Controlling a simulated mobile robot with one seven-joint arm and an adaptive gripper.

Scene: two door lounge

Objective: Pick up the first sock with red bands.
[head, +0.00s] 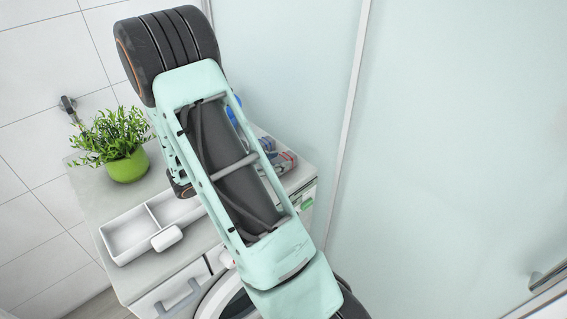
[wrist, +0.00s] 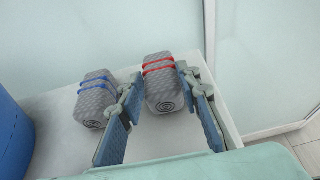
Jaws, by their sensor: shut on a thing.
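The grey sock with red bands (wrist: 160,68) is a rolled bundle on the pale countertop in the wrist view. My gripper (wrist: 159,92) has one finger on each side of it, shut on its sides. It appears to rest on the surface. A similar grey sock roll with blue bands (wrist: 96,100) lies just left of it, beside the left finger. In the head view, grey bundles with a bit of red (head: 288,159) show partly past my arm, which hides my gripper there.
A white divided tray (head: 121,226) and a green potted plant (head: 127,166) stand on the white countertop (head: 95,195) at left. A blue container (wrist: 10,140) is at the wrist view's left edge. Pale glass panels (head: 450,130) stand close on the right.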

